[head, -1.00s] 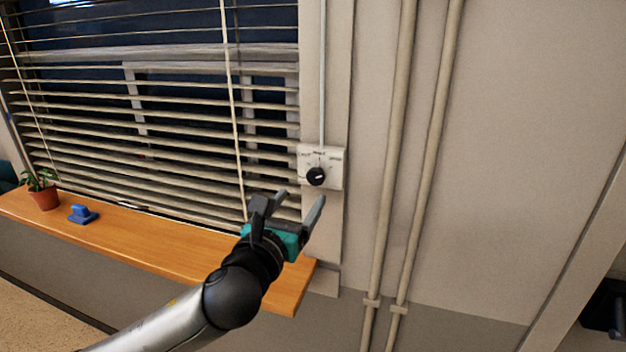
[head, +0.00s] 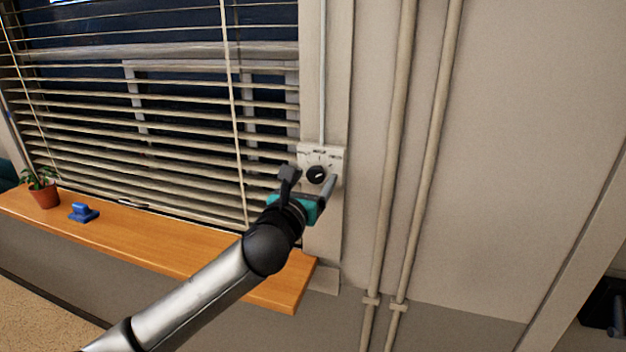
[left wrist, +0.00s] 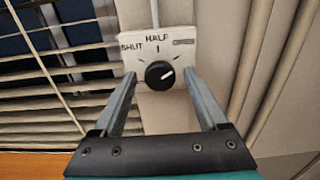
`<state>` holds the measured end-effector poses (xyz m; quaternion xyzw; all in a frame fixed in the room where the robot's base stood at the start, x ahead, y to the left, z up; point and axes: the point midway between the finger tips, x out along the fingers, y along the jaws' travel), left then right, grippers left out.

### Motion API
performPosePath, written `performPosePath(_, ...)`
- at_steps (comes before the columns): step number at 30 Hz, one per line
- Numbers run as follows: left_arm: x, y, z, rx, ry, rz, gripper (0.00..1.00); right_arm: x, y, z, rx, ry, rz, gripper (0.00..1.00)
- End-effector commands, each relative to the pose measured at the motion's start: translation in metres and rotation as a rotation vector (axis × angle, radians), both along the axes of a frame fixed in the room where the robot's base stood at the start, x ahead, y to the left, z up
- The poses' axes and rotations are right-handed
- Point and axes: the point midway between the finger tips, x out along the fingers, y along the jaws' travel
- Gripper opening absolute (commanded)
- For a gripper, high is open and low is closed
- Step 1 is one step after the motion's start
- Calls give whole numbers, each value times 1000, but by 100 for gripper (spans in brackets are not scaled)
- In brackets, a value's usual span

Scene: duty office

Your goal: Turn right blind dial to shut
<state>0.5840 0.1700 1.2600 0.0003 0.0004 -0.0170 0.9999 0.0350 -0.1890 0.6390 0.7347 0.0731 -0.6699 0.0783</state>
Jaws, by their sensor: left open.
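The black round blind dial (head: 317,174) sits on a pale wall plate (head: 335,158) just right of the window; the dial (left wrist: 159,75) also shows in the left wrist view. The plate (left wrist: 183,45) reads SHUT at left and HALF at top; the right label is unclear. The dial's white mark points up and right, toward that right label. My left gripper (head: 309,181) is open, its fingers (left wrist: 159,78) on either side of the dial in the picture, with no visible grip on it. My right gripper is not in view.
The blind (head: 180,130) has slats apart, with dark glass between them. A wooden sill (head: 180,249) below holds a potted plant (head: 43,194) and a blue object (head: 82,213). Vertical pipes (head: 395,160) run up the wall to the right.

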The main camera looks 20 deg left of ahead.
Motion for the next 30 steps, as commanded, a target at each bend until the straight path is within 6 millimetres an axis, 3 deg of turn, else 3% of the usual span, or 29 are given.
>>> performPosePath(2,0,0,0,0,0,0,70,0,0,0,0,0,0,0)
performPosePath(21,0,0,0,0,0,1,0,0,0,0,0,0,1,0)
performPosePath(30,0,0,0,-20,2,1,0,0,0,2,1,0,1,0)
